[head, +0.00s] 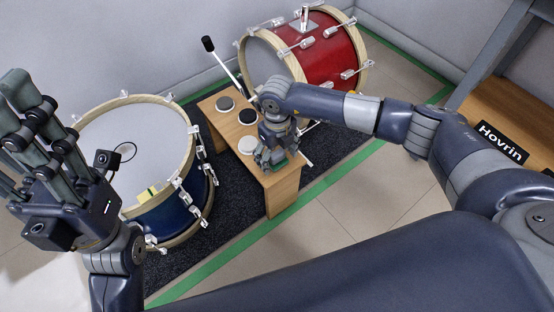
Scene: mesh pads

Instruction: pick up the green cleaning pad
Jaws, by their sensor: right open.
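A green pad (280,164) lies near the front right end of the small wooden bench (284,192). Only a small part of it shows, because my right gripper covers most of it. My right gripper (272,160) is open and points down right over the pad. I cannot tell whether its fingers touch the pad. My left gripper (36,125) is raised at the left, with its fingers stretched upward, open and empty, far from the bench.
A blue drum (135,150) stands left of the bench. A red drum (325,50) stands behind it. A wooden shelf (505,105) is at the right.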

